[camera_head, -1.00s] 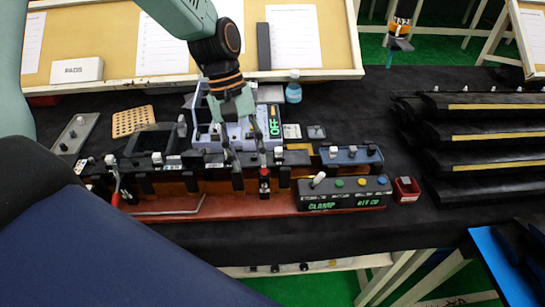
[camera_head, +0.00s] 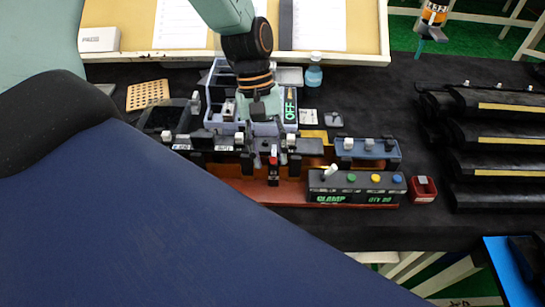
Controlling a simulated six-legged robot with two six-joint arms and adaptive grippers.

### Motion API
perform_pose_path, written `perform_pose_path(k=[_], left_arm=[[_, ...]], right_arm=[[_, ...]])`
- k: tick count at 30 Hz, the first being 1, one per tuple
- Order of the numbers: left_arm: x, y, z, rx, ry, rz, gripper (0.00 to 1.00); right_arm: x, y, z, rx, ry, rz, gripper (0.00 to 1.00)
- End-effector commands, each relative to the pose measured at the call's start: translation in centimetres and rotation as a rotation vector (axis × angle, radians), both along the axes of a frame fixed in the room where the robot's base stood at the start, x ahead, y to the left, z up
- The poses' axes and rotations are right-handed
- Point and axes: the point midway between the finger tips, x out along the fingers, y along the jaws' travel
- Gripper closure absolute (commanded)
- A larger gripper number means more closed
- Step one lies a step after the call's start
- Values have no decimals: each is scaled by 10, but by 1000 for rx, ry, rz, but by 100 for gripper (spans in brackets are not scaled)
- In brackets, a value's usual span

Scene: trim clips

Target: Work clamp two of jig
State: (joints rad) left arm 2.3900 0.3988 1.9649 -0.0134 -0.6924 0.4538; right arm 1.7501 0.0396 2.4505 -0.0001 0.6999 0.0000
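The jig (camera_head: 240,190), a long dark fixture on a red-brown base, lies across the mid table, with several upright clamps along it. One clamp with a red part (camera_head: 273,163) stands near its middle; I cannot tell which is clamp two. My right gripper (camera_head: 431,38) hangs small at the top right, far from the jig. A control box (camera_head: 355,188) reads CLAMP.
A large dark blue shape in the foreground hides the jig's left end. A small red bin (camera_head: 422,190) stands right of the control box, and stacked dark trim parts (camera_head: 500,135) lie farther right. A blue bottle (camera_head: 313,72) stands behind.

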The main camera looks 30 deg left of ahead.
Motion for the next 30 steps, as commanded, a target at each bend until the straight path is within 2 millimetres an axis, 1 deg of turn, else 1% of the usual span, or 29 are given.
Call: perform_pose_path(k=[1,6,15,17,28,29,30], left_arm=[[-2,-2,-7,2,3,-2,62],[-2,-7,-19,2,0,-1,62],[0,-9,-21,1,-2,-1,62],[1,-8,-21,1,-2,-1,66],[1,-8,-21,1,-3,1,98],[1,-8,-21,1,-3,1,100],[2,-8,-21,2,-5,0,100]], right_arm=[[0,0,-1,0,0,0,60],[0,0,-2,0,0,-1,60],[0,0,-2,0,-1,0,60],[0,0,-2,0,-1,0,60],[0,0,-2,0,-1,0,60],[0,0,-2,0,-1,0,60],[0,0,-2,0,-1,0,60]])
